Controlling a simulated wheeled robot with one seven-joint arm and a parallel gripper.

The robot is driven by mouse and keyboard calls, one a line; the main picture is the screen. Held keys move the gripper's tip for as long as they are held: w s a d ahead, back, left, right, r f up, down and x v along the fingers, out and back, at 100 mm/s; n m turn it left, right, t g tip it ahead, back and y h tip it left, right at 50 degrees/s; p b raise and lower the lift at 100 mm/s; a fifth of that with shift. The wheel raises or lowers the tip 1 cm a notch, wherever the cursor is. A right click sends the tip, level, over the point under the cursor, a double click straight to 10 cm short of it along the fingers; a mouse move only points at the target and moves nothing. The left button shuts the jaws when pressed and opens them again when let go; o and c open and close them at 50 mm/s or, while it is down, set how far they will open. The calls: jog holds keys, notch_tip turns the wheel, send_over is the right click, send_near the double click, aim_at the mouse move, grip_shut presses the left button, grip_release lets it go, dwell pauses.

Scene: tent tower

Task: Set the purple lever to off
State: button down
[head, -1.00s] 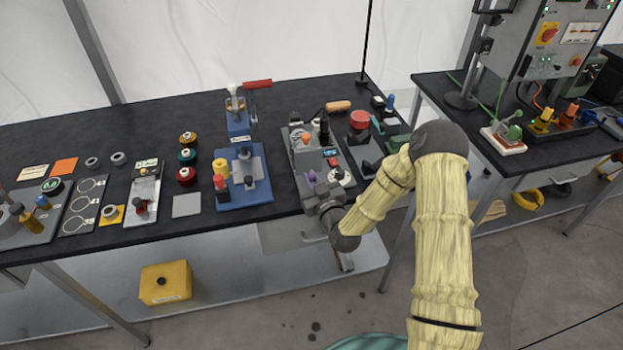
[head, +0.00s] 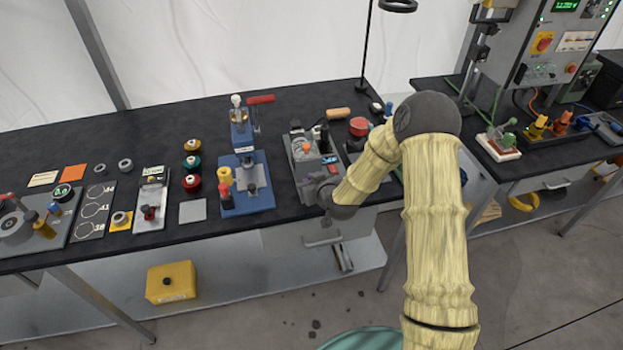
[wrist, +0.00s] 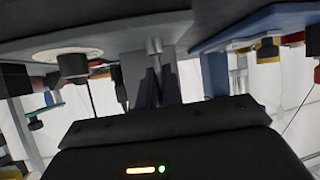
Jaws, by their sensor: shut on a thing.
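The purple lever (head: 311,179) is on the front part of a grey control panel (head: 309,160) near the table's front edge. Only a little purple shows in the head view; my arm and gripper cover the rest. My gripper (head: 323,190) is at the lever, low over the panel's front edge. In the wrist view, a short metal shaft of the lever (wrist: 154,46) runs down between my closed fingers (wrist: 158,84). The fingers are shut on the lever. Its exact angle and any off marking cannot be made out.
A blue press (head: 245,185) stands close to the left of the panel. A red-topped fixture (head: 358,127) is behind my forearm on the right. Coloured spools (head: 193,163) and small plates lie further left. A second bench with a control cabinet (head: 550,45) stands at the right.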

jog(key=shift+w+a+r+g+h+p, duration=0.3)
jog(key=shift+w+r+g+p, duration=0.3)
jog(key=shift+g, duration=0.3)
jog(key=shift+s, duration=0.1)
jog(key=c, duration=1.5)
grip_release()
jog(key=shift+o, duration=0.5)
jog(key=shift+a+f, duration=0.1)
jog(key=shift+f, duration=0.1)
jog(key=shift+s+f, duration=0.1)
jog(key=shift+d, duration=0.2)
jog(key=shift+s, duration=0.1)
